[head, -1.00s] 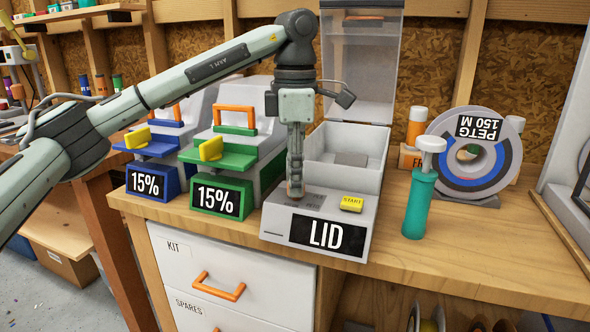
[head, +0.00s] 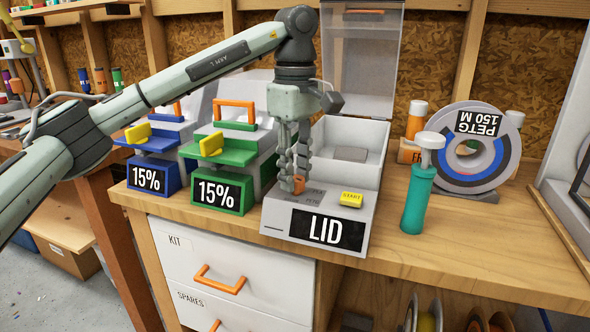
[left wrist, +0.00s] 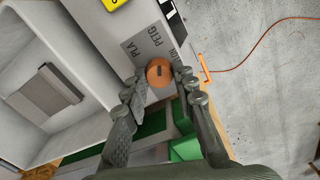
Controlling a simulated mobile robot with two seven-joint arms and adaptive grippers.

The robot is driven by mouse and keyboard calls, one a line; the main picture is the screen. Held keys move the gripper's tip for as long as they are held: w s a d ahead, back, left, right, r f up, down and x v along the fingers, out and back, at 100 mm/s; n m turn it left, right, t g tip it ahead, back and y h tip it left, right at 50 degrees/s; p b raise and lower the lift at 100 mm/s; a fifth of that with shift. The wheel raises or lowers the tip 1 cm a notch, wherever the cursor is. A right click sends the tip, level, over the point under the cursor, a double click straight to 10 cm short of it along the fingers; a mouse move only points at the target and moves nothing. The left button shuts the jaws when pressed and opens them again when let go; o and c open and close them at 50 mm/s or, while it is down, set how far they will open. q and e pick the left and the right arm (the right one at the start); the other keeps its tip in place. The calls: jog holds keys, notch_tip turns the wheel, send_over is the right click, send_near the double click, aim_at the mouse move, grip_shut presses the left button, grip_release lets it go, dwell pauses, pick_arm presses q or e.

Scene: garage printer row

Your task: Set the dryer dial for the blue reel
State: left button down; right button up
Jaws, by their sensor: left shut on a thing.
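The dryer (head: 280,222) is a light grey box with a "LID" display (head: 328,230), a yellow START button (head: 351,199) and a raised clear lid (head: 361,60). Its orange dial (left wrist: 158,72) sits beside printed labels in the left wrist view. "PLA" and "PETG" are readable, and a third is partly hidden. My left gripper (head: 292,188) points down with its fingers shut on the dial's sides. The dial has a dark mark, but I cannot tell which label it indicates. The blue reel (head: 497,173), labelled "PETG 150 M", stands at the right. My right gripper is not in view.
A blue-fronted unit (head: 148,178) and a green-fronted unit (head: 217,193), both reading 15%, stand left of the dryer. A teal pump bottle (head: 417,200) stands right of it. The bench's front right is clear. A drawer (head: 225,262) is below.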

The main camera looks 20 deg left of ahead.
aim_at(295, 178)
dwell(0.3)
pick_arm(q)
jog(key=c, duration=1.2)
grip_release()
notch_tip(295, 178, up, 12)
